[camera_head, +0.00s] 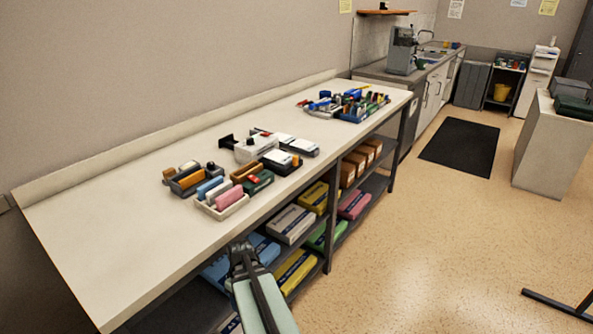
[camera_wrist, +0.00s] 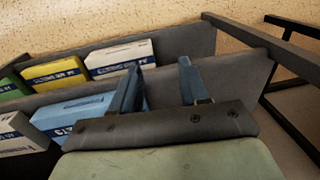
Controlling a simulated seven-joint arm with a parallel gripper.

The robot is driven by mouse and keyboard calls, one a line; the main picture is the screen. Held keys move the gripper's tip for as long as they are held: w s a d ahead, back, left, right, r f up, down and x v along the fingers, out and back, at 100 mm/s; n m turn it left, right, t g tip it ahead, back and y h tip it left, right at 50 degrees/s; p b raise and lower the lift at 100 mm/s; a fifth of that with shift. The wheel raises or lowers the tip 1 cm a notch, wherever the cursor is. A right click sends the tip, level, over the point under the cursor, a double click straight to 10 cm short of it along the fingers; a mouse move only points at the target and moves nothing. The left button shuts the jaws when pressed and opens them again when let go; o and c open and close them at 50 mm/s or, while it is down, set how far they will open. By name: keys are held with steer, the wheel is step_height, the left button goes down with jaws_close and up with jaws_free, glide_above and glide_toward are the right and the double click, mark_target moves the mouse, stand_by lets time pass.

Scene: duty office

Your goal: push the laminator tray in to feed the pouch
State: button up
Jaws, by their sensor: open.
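On the long bench stands a small white machine (camera_head: 256,148), which looks like the laminator. A black part (camera_head: 228,141) sticks out at its left side and may be its tray; it is too small to be sure. I cannot make out a pouch. My gripper (camera_head: 240,252) is in front of the bench's front edge, well short of the machine and apart from it. In the wrist view my gripper (camera_wrist: 158,84) has its two blue fingers spread, with nothing between them. The machine is not in the wrist view.
The bench top (camera_head: 110,220) is clear at the left. Trays of coloured items (camera_head: 222,204) stand before the machine, with flat devices (camera_head: 292,144) beside it and a cluttered blue tray (camera_head: 362,110) farther right. Shelves below hold paper boxes (camera_wrist: 120,58). Open floor (camera_head: 440,240) lies right.

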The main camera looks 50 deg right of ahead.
steer(key=s+d+r+g+h, duration=0.15)
steer(key=d+r, duration=0.35)
steer(key=d, duration=0.8)
steer(key=s+d+r+h, duration=0.15)
steer(key=d+r, duration=0.25)
steer(key=d, duration=1)
steer(key=d+r+g+h, duration=0.15)
steer(key=d+r, duration=0.35)
steer(key=d, duration=0.8)
steer(key=t+y, duration=0.3)
steer(key=t, duration=0.4)
glide_toward(296, 156)
steer(key=x, duration=0.9)
jaws_close()
steer(key=shift+w, duration=0.1)
